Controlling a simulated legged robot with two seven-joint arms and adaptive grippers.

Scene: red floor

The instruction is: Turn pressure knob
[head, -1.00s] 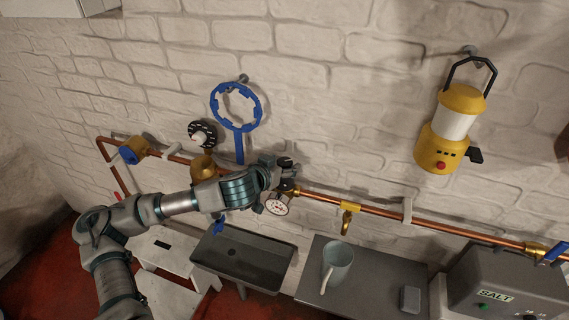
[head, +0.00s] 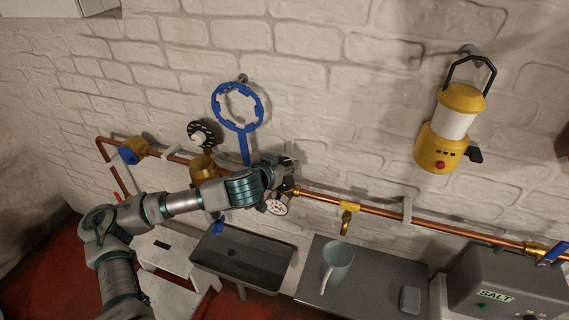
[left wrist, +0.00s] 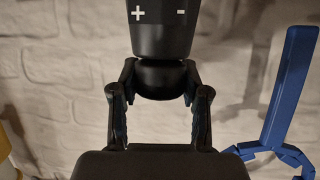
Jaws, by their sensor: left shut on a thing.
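The black pressure knob (left wrist: 160,35), marked with a white plus and minus, fills the top middle of the left wrist view. My left gripper (left wrist: 157,82) has its two fingers on either side of the knob's rounded lower part and is shut on it. In the head view my left gripper (head: 280,172) is at the copper pipe, just above the round white pressure gauge (head: 276,205). There the knob is mostly hidden by the gripper. My right gripper is in neither view.
A blue ring wrench (head: 238,109) hangs on the wall close to my left gripper. The copper pipe (head: 375,210) runs along the wall with a yellow tap (head: 347,217). Below are a dark sink (head: 240,262) and a mug (head: 337,263). A yellow lantern (head: 440,150) hangs at the right.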

